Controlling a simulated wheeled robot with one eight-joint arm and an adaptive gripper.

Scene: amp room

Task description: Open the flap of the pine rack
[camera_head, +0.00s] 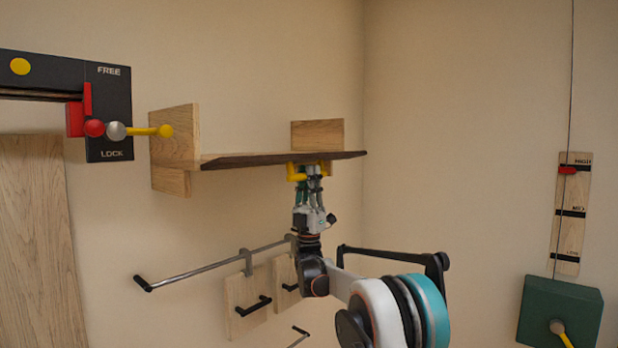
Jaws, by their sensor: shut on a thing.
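The pine rack (175,135) is on the back wall, with light wood side pieces at left and right. Its flap (245,160) is seen nearly edge-on as a long dark-edged board, lying about level between the side pieces. A yellow handle (296,175) hangs below the flap's right half. My gripper (312,174) points up from below and is shut on the yellow handle. The fingers hide part of the handle. The space behind the flap cannot be seen clearly.
A black lock panel (108,115) with a red and yellow lever is at the upper left, near the rack. A metal rail (205,267) with hanging wood boards (246,300) is below. A green box (560,312) and wood scale (571,212) are on the right wall.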

